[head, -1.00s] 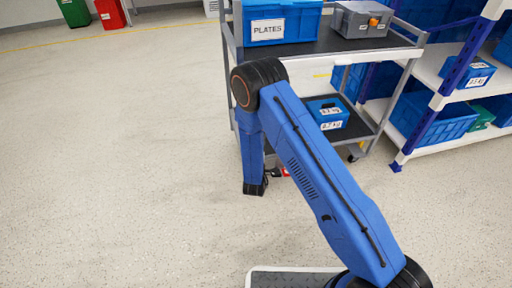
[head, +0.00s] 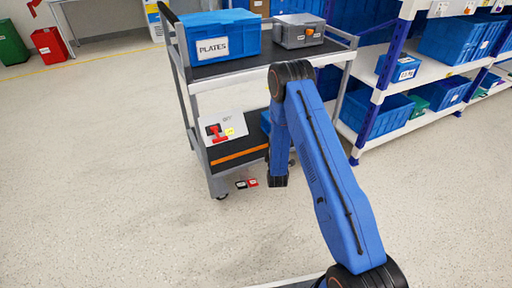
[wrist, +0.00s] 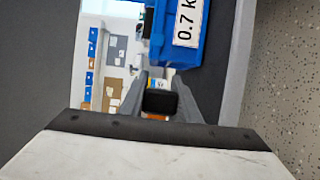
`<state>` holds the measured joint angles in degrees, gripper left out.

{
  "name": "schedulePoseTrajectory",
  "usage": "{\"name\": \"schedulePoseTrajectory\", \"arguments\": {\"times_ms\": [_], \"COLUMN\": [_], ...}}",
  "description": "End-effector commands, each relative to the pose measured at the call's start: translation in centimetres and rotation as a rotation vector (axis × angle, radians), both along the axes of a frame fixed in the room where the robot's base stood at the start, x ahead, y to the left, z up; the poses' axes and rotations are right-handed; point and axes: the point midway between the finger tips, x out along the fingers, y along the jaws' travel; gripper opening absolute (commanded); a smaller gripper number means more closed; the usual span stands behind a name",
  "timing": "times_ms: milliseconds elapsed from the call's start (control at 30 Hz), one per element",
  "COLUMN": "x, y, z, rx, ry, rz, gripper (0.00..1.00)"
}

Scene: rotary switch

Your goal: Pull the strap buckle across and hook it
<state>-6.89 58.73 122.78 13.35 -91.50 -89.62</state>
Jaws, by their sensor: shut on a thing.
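In the wrist view my gripper (wrist: 160,88) is shut on a small black buckle (wrist: 160,102), with one grey finger on each side of it. A bit of orange strap (wrist: 156,117) shows just below the buckle. In the head view the orange strap (head: 240,155) runs along the lower shelf of the grey cart (head: 218,185) and passes out of sight behind my blue arm. My gripper and the buckle are hidden behind the arm there. No hook or catch can be made out clearly.
A white panel with a red part (head: 224,127) is at the lower left. Blue shelving (head: 365,125) stands right.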

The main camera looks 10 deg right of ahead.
Motion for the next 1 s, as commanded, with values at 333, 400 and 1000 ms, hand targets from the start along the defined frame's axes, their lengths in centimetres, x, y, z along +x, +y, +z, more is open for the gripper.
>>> {"name": "schedulePoseTrajectory", "arguments": {"times_ms": [333,400,1000], "x": [2.9,3.6,8.5], "y": [-10.9,-13.1,-30.2], "z": [-0.1,-0.1,-0.2], "rx": [-0.001,-0.001,-0.001], "ry": [0.001,0.002,0.002], "rz": [-0.007,-0.007,-0.003], "gripper": [0.00,0.00,0.00]}}
